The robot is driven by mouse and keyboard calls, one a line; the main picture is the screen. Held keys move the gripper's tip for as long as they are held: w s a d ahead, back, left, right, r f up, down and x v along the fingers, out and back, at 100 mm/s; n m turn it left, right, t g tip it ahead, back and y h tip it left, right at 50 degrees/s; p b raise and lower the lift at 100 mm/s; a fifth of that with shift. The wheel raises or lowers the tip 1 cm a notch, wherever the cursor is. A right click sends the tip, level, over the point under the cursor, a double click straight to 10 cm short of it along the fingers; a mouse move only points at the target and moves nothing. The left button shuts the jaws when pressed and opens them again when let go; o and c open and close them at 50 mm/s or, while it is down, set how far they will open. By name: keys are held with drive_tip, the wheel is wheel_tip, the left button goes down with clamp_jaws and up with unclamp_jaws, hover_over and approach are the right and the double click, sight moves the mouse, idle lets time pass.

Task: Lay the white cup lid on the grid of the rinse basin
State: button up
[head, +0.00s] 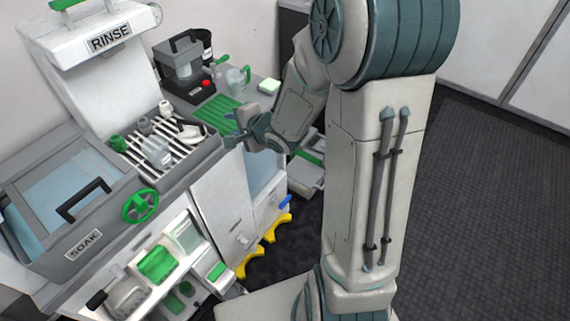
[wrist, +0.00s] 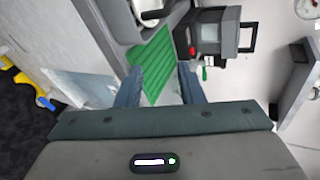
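The rinse basin is under the RINSE sign in the head view, with a grid of pale bars (head: 133,152) across its top. Several items stand on the grid, among them a clear cup (head: 157,150) and a white curved piece (head: 190,132); I cannot tell whether that piece is the white cup lid. No other lid can be made out clearly. My gripper (head: 232,138) is at the basin's right end, by the green ribbed mat (head: 213,113). In the wrist view my gripper (wrist: 159,80) has its fingers apart, with the mat (wrist: 155,62) showing between them and nothing held.
A grey machine with a red knob (head: 184,65) stands behind the mat. A clear jug (head: 236,80) and a pale green-white block (head: 268,87) are farther right on the counter. The soak basin (head: 75,205), with a black handle, is at the left. Dark floor lies right of my arm.

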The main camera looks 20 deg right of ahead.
drive_tip(key=s+d+r+n+g+h, duration=0.2)
drive_tip(key=s+d+r+n+h, duration=0.15)
drive_tip(key=d+h, duration=0.2)
drive_tip(key=s+r+n+g, duration=0.2)
drive_tip(key=s+n, duration=0.3)
drive_tip(key=s, duration=0.5)
drive_tip(key=s+r+n+g, duration=0.2)
drive_tip(key=s+n+g, duration=0.2)
drive_tip(key=s, duration=0.7)
drive_tip(key=shift+d+n, duration=0.15)
drive_tip(key=shift+n, duration=0.8)
